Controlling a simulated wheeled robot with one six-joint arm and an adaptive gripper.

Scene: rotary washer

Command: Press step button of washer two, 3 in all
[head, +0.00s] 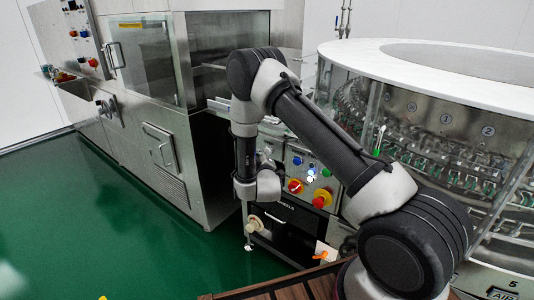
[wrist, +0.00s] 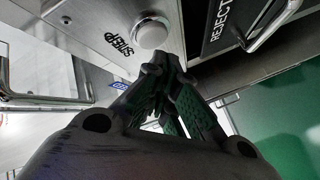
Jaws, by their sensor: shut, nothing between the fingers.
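In the wrist view a round, pale step button (wrist: 151,32) in a metal collar sits on a brushed steel panel, with the label "STEP" (wrist: 118,43) beside it. My gripper (wrist: 163,68) is shut and empty, its dark fingertips just below the button in the picture. I cannot tell whether they touch it. My arm hides part of this panel, and I cannot make out the gripper or the step button there.
A black "REJECT" panel (wrist: 222,25) and a metal handle (wrist: 270,25) lie to the right in the wrist view. In the head view a steel cabinet (head: 150,85) stands left and a round, white-topped machine (head: 375,52) right. Green floor (head: 100,220) is clear at lower left.

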